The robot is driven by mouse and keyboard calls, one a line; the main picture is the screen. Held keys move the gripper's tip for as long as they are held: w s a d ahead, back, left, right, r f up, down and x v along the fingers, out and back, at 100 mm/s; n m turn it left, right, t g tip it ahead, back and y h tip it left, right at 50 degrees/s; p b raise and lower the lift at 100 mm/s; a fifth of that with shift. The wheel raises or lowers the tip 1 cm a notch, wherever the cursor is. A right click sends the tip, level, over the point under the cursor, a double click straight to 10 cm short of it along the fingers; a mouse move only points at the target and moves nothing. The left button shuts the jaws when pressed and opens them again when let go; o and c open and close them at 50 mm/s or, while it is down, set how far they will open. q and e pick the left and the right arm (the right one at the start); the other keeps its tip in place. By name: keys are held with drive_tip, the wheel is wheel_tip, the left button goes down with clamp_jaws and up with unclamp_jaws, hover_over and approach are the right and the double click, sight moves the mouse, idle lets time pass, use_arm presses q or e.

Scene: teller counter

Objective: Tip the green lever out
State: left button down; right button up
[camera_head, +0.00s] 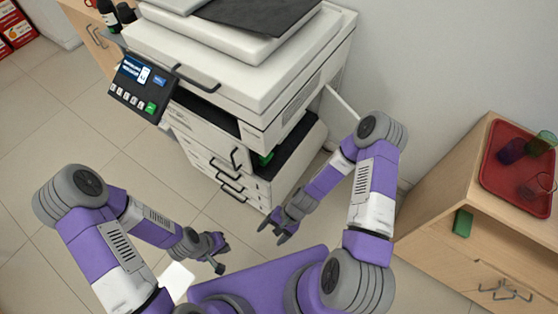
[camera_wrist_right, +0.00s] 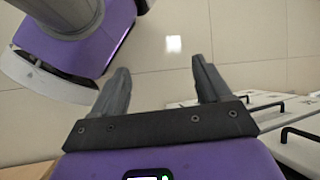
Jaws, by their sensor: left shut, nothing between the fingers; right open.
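The green lever (camera_head: 265,157) seems to be the small green piece in the dark opening on the printer's (camera_head: 215,65) right side. It is partly hidden by the housing, and its tilt cannot be told. My right gripper (camera_head: 272,231) is below the opening, in front of the drawers, apart from the lever. In the right wrist view its fingers (camera_wrist_right: 160,80) are spread with nothing between them. My left gripper (camera_head: 221,255) is shut and empty, low over the floor, left of the right one. The lever does not show in the right wrist view.
A white flap (camera_head: 343,102) stands out from the printer's right side. Drawer handles (camera_head: 228,185) stick out at the front. A control panel (camera_head: 143,88) juts out at left. At right, a wooden cabinet (camera_head: 420,215) carries a red tray (camera_head: 500,180) with cups.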

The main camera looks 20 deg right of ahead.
drive_tip(key=w+a+f+m+t+y+b, duration=0.1)
drive_tip(key=w+f+m+t+y+b, duration=0.15)
drive_tip(key=w+m+y, duration=0.35)
drive_tip(key=m+t+h+b, duration=0.2)
drive_tip(key=m+t+b, duration=0.1)
drive_tip(key=m+t, duration=1.05)
approach(271, 158)
drive_tip(key=x, duration=0.3)
drive_tip(key=b+x, duration=0.1)
drive_tip(key=x, duration=0.4)
drive_tip(key=shift+w+a+r, duration=0.1)
drive_tip(key=shift+w+a, duration=0.1)
drive_tip(key=shift+w, duration=0.05)
drive_tip(key=shift+w+a, duration=0.3)
drive_tip(key=shift+w, duration=0.05)
drive_tip(key=shift+c, duration=0.2)
clamp_jaws()
